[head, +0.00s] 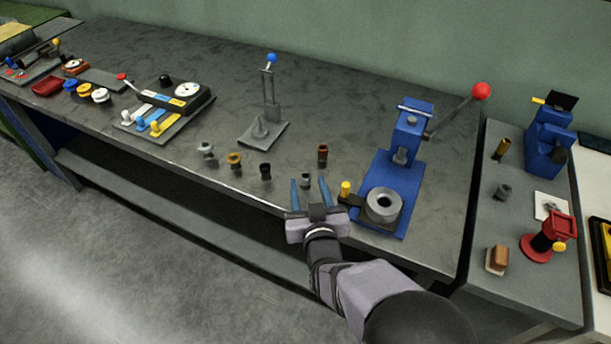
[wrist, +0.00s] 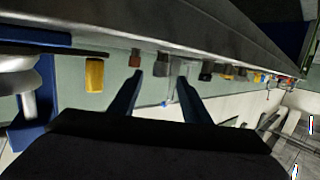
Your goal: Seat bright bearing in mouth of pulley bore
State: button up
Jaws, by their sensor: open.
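The pulley (head: 372,208) is a thick grey ring lying flat on the blue press base, its dark bore facing up and looking empty. My gripper (head: 308,181) is open, left of the pulley near the bench's front edge, its two blue fingers spread. A small grey bearing-like piece (head: 306,180) shows between the fingertips; in the wrist view it (wrist: 163,62) appears beyond them, and contact cannot be told. A paler grey flanged piece (head: 206,149) stands farther left. I cannot tell surely which is the bright bearing.
Brass (head: 234,159), dark (head: 265,170) and copper-brown (head: 322,153) pieces stand nearby. A yellow peg (head: 346,188) is beside the pulley. The blue press (head: 408,130) with its red-knobbed lever rises behind it. A grey upright stand (head: 268,130) is at back left.

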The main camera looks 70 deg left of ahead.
jog(key=shift+x, duration=1.4)
jog(key=shift+f, duration=0.1)
grip_shut()
notch_tip(320, 180, up, 10)
jog(key=shift+b, duration=0.4)
